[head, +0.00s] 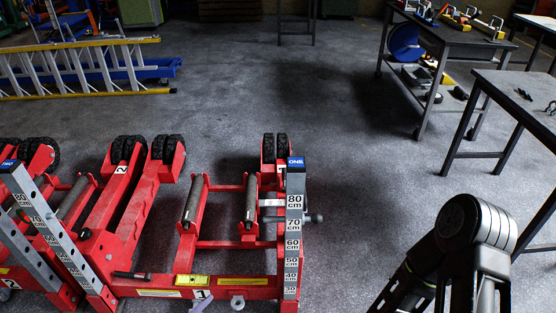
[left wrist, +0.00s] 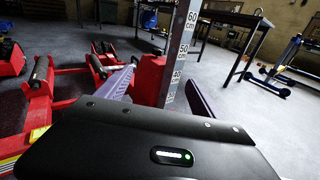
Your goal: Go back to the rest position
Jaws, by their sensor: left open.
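In the left wrist view my left gripper (left wrist: 159,72) has its two fingers spread and nothing held between them. The grey measuring post (left wrist: 181,55) of the red trolley jack rises beyond and between the fingers. I cannot tell how far the post is from them. In the head view the red trolley jack (head: 227,281) stands at the lower left, with its upright post (head: 293,228) marked in centimetres and a blue "ONE" label on top. A black arm part of mine fills the lower right; my right gripper is out of view.
More red jack frames (head: 124,232) stand at the left. A yellow ladder (head: 85,92) lies behind them. A dark trolley (head: 445,42) with tools and a grey table (head: 510,92) stand at the right. The middle floor (head: 330,120) is clear.

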